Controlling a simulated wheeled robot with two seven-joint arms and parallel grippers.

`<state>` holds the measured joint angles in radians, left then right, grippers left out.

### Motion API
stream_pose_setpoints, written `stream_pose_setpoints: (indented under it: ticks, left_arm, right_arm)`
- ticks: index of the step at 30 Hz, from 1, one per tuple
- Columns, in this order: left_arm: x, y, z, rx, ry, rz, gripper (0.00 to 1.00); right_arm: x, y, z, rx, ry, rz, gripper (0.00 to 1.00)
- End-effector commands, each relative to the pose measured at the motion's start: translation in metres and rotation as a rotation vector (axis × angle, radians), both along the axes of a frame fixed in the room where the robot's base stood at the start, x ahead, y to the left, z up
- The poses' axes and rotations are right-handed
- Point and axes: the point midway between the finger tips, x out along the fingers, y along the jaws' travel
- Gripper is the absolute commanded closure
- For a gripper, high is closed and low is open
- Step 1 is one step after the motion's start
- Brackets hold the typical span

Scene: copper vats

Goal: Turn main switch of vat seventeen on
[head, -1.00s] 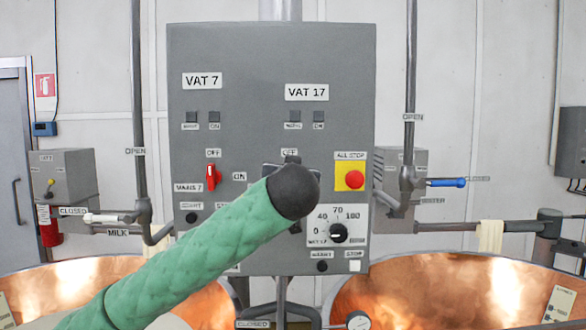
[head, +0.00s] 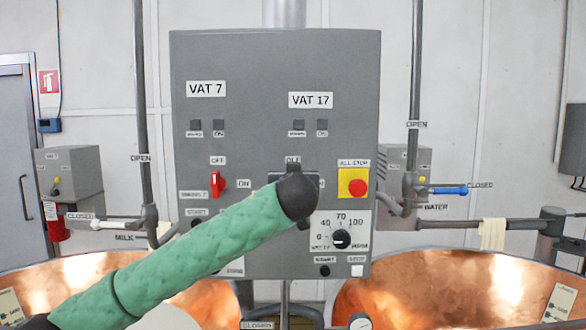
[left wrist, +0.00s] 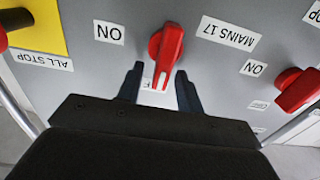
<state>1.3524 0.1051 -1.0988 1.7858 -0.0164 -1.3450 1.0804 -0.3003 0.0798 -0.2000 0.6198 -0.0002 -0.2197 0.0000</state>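The control panel (head: 240,130) has a VAT 17 side under the VAT 17 label (head: 311,100). My left arm hides the vat seventeen main switch in the head view. In the left wrist view, which is upside down, the red MAINS 17 knob (left wrist: 165,45) shows. Its white mark points toward the partly hidden OFF label, with the ON label (left wrist: 108,32) to one side. My left gripper (left wrist: 160,69) is open, with a finger on either side of the knob's marked end; I cannot tell if they touch it. It shows as a dark end in the head view (head: 297,190). My right gripper is out of view.
The vat 7 red switch (head: 216,184) is to the left. Copper vats (head: 440,285) stand below on both sides, with pipes beside the panel.

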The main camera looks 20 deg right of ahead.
Motion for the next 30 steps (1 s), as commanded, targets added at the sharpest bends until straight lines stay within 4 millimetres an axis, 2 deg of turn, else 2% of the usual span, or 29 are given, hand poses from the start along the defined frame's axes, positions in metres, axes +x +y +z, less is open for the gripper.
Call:
stream_pose_setpoints:
  ticks: [12, 13, 18, 25, 30]
  left_arm:
    - [0.007, -0.002, -0.001, 0.001, 0.000, 0.000, 0.64]
    - [0.007, -0.002, -0.001, 0.001, 0.000, 0.000, 0.66]
    - [0.007, -0.002, -0.001, 0.001, 0.000, 0.000, 0.99]
    - [0.007, -0.002, -0.002, 0.003, -0.001, 0.000, 1.00]
    - [0.007, -0.003, -0.004, 0.018, -0.004, 0.000, 1.00]
  right_arm:
    - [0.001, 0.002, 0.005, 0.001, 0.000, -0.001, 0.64]
    - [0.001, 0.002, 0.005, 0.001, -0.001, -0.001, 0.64]
    - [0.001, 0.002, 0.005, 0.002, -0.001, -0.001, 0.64]
    - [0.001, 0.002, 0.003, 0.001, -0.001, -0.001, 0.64]
    - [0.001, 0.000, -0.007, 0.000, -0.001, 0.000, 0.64]
